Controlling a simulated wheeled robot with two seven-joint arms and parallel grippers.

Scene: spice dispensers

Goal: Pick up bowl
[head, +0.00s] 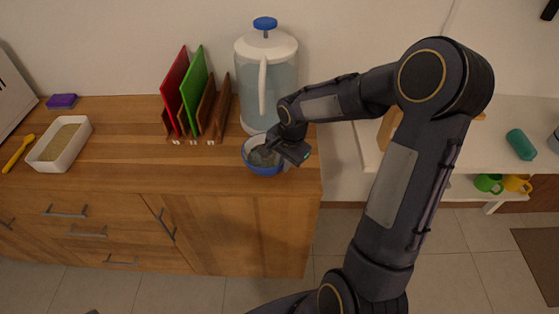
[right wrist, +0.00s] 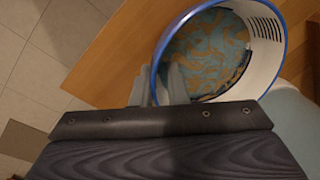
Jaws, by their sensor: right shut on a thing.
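The bowl (head: 262,166) is blue and white with a blue rim and sits at the front right edge of the wooden counter, or just above it; I cannot tell which. In the right wrist view the bowl (right wrist: 262,40) shows its blue rim, white wall and a blue and tan patterned inside. My right gripper (head: 279,156) reaches in from the right and is shut on the bowl's near wall. Its fingers (right wrist: 170,85) show at the rim in the right wrist view. My left gripper is not in view.
A large water dispenser (head: 266,85) stands right behind the bowl. A rack with red and green boards (head: 197,95) is to the left. A white container (head: 60,145), yellow spoon (head: 18,153) and purple sponge (head: 62,101) are further left. The counter's middle is clear.

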